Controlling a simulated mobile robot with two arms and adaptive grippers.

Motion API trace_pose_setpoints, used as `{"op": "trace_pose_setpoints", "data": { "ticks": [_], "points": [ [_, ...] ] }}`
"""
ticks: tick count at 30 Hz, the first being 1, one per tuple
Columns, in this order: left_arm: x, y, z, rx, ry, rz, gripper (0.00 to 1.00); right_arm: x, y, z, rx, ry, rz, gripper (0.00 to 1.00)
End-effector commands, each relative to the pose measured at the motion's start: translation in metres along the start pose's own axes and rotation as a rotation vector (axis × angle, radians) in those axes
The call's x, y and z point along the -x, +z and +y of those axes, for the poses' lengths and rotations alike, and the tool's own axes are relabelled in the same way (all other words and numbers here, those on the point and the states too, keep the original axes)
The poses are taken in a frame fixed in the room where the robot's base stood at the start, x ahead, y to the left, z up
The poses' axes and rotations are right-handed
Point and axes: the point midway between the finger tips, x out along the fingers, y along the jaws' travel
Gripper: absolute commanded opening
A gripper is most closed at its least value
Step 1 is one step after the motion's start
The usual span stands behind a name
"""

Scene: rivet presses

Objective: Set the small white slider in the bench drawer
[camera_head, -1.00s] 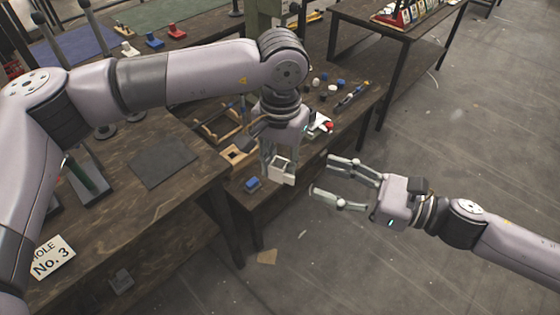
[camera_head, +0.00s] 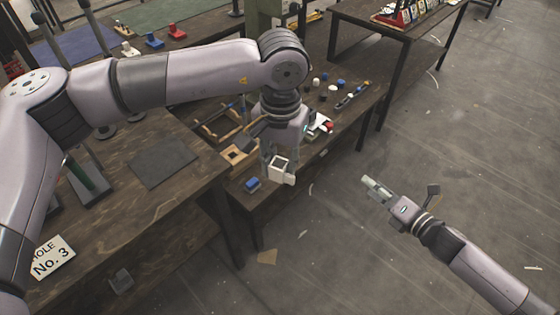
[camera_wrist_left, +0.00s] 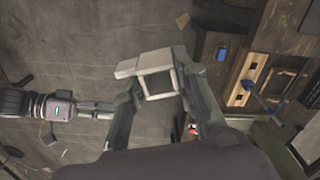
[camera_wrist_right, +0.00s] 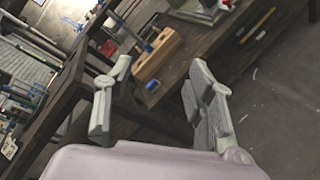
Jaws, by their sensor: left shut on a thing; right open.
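The small white slider (camera_head: 280,170) is a hollow, square-framed block with a tab. My left gripper (camera_head: 277,155) is shut on it and holds it up beside the front edge of the bench. In the left wrist view the slider (camera_wrist_left: 157,74) sits between the fingertips, its square opening facing the camera. My right gripper (camera_head: 377,188) is open and empty above the floor, right of the bench. Its spread fingers show in the right wrist view (camera_wrist_right: 155,100). I cannot clearly make out the bench drawer in any view.
A blue slider (camera_head: 252,183) lies on the bench near its front edge, beside a wooden block with a square hole (camera_head: 237,154). Several small coloured parts (camera_head: 322,82) lie farther along. A dark mat (camera_head: 163,163) lies on the nearer table.

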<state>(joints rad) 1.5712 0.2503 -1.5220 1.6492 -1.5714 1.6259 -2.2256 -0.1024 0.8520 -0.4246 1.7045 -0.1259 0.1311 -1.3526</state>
Motion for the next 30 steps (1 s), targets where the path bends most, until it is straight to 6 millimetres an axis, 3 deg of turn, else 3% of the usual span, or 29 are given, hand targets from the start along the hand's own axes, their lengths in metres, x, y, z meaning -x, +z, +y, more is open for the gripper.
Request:
{"op": "trace_pose_setpoints", "data": {
  "ticks": [1, 6, 11, 15, 22, 30],
  "points": [
    [0.0, 0.0, 0.0, 0.0, 0.0, 0.0, 0.01, 0.0, -0.007, -0.029, -0.107, -0.059, -0.022, 0.5],
    [0.0, 0.0, 0.0, 0.0, 0.0, 0.0, 0.01, 0.01, -0.039, -0.116, -0.459, -0.242, -0.107, 0.5],
    [0.0, 0.0, 0.0, 0.0, 0.0, 0.0, 0.01, 0.032, -0.087, -0.187, -0.77, -0.404, -0.2, 0.5],
    [0.0, 0.0, 0.0, 0.0, 0.0, 0.0, 0.01, 0.058, -0.139, -0.236, -1.022, -0.538, -0.29, 0.5],
    [0.0, 0.0, 0.0, 0.0, 0.0, 0.0, 0.01, 0.111, -0.239, -0.292, -1.392, -0.751, -0.455, 0.5],
    [0.0, 0.0, 0.0, 0.0, 0.0, 0.0, 0.01, 0.18, -0.368, -0.314, -1.75, -0.998, -0.674, 0.5]
  ]
}}
